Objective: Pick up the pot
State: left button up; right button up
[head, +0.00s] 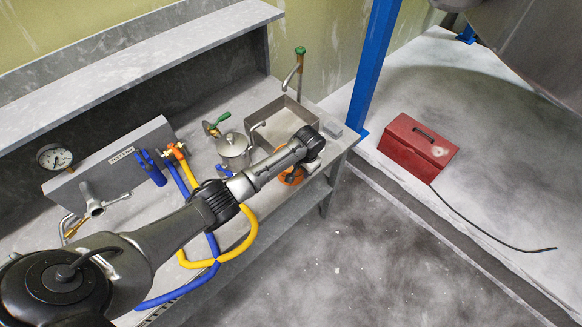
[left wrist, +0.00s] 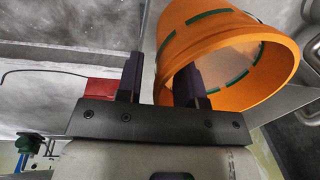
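An orange pot (left wrist: 170,45) with green dashes fills the upper middle and right of the left wrist view, its wide mouth partly facing the camera. In the head view only part of this orange pot (head: 291,178) shows under my left gripper (head: 308,150), near the bench's front edge. In the left wrist view my left gripper (left wrist: 160,82) has its two dark fingers apart, with part of the orange wall showing between them. The right finger overlaps the pot's mouth; contact cannot be told. My right gripper is not in view.
A lidded metal vessel (head: 233,150) and a metal sink (head: 278,122) with a tap (head: 297,70) stand close to my left arm. Blue and yellow hoses (head: 245,235) hang over the bench. A red toolbox (head: 418,148) is on the floor at right.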

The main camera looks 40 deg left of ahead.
pick_arm(q)
jog(key=shift+c, duration=0.2)
grip_shut()
jog(key=shift+r, duration=0.1)
dwell(1.0)
